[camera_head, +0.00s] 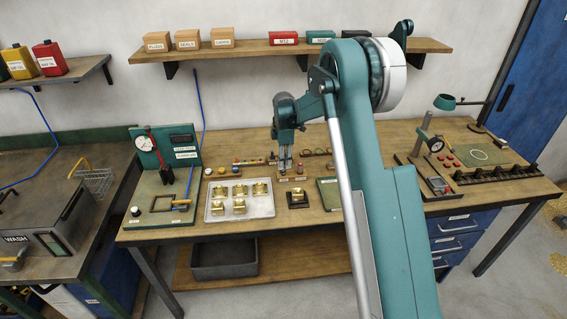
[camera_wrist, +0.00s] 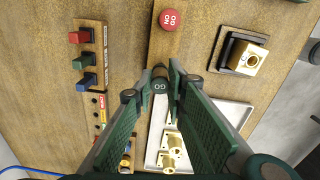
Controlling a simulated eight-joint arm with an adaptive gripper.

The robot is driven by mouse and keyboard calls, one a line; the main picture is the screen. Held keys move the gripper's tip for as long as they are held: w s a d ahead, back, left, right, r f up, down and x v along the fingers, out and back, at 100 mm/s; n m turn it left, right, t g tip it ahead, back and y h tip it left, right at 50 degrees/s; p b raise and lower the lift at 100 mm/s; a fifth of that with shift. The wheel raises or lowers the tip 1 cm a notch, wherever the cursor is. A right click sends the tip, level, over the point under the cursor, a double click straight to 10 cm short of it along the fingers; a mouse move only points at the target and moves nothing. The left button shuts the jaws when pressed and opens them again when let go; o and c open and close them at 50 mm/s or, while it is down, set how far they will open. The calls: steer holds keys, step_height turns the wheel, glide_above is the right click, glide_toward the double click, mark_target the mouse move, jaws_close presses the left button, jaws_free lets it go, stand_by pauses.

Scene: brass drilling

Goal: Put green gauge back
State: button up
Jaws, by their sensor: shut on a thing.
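The green gauge, a dark green cylinder marked GO (camera_wrist: 160,84), is between the fingertips of my gripper (camera_wrist: 163,88) in the wrist view. My gripper is shut on it. A wooden gauge block (camera_wrist: 152,45) lies by the gauge, and a red gauge (camera_wrist: 168,19) stands on its far part. I cannot tell whether the green gauge touches the block or hangs over it. In the head view my gripper (camera_head: 285,166) points down over the bench behind the tray; the green gauge is too small to make out there.
A white tray (camera_head: 265,206) with several brass parts lies close in front of my gripper. A black fixture (camera_head: 298,204) holds a brass part right of it. A rack with red and blue blocks (camera_wrist: 89,55) is close by. A shelf (camera_head: 240,50) hangs behind.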

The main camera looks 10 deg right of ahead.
steer(key=shift+f+b, duration=0.85)
steer(key=shift+b, duration=0.15)
stand_by(2.4)
stand_by(0.5)
steer(key=o, duration=1.2)
steer(key=shift+r, duration=0.2)
steer(key=shift+r+p, duration=0.85)
steer(key=shift+r, duration=2.5)
steer(key=shift+s+r, duration=0.1)
